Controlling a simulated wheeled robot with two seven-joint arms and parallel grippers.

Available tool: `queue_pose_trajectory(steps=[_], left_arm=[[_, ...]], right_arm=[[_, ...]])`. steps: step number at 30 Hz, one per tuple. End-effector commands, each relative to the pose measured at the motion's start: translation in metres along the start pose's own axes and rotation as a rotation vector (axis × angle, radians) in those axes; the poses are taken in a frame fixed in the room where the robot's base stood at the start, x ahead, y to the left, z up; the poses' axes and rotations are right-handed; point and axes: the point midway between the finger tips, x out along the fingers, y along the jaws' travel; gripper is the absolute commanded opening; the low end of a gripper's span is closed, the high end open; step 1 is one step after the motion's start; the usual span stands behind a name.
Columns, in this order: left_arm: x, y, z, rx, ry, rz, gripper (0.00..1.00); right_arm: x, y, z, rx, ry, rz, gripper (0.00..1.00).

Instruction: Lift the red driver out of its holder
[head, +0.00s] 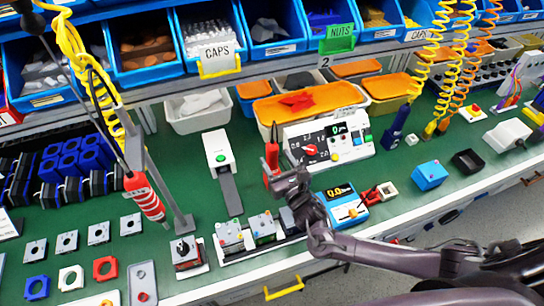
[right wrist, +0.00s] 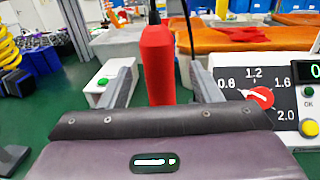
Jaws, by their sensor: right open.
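The red driver (head: 271,157) stands upright with its black tip up, just left of the dial panel. In the right wrist view the red driver (right wrist: 157,62) rises between the two grey fingers. My right gripper (head: 279,178) is open, with a finger on each side of the driver (right wrist: 160,88). A gap shows on both sides, so the fingers look apart from it. The driver's lower end and its holder are hidden behind my gripper. My left gripper is not in view.
The panel with a red rotary knob (head: 310,150) stands close right of the driver. A white device with a green button (head: 220,158) is to the left. A red tool (head: 146,197) hangs further left on a stand. A blue meter (head: 343,204) lies at the right.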

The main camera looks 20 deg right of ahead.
Motion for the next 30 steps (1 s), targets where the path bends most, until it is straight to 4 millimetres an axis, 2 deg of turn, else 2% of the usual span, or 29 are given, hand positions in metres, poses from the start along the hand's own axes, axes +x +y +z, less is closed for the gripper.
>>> queue_pose_trajectory(steps=[1, 6, 11, 15, 28, 30], left_arm=[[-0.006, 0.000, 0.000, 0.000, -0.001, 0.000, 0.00], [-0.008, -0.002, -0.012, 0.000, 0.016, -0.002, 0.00], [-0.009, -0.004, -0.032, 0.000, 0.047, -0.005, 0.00], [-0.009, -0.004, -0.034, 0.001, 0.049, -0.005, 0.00], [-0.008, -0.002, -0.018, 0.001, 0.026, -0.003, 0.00], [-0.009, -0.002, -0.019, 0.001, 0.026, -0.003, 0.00]], right_arm=[[0.008, 0.001, 0.004, 0.000, -0.003, -0.001, 0.58], [0.028, 0.001, 0.001, 0.000, -0.001, 0.000, 0.58], [0.032, 0.001, -0.001, 0.001, 0.000, 0.001, 0.58], [0.032, 0.001, -0.001, 0.001, 0.000, 0.001, 0.56], [0.031, 0.001, -0.001, 0.001, 0.000, 0.001, 0.00], [0.032, 0.001, 0.001, 0.002, -0.004, 0.000, 0.00]])
